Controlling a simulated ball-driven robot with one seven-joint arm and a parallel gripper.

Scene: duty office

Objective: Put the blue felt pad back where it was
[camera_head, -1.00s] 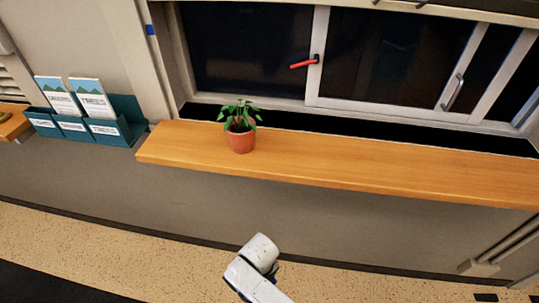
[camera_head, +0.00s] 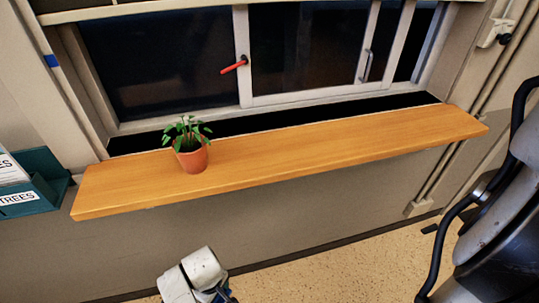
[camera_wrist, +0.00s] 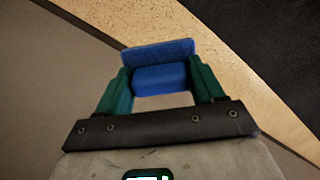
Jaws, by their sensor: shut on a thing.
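The blue felt pad (camera_wrist: 158,66) is between the two green fingers of my gripper (camera_wrist: 160,88) in the wrist view. The fingers are shut on it, and the pad is held above the floor near a wall. In the head view only a white part of my arm shows at the bottom; the fingers there are mostly cut off or hidden. No empty spot for the pad can be made out.
A wooden sill shelf (camera_head: 300,155) runs under the window, with a potted plant (camera_head: 190,148) near its left end. The rest of the shelf is clear. A teal leaflet holder (camera_head: 35,190) is at left. A dark machine with a black handle (camera_head: 490,215) stands at right.

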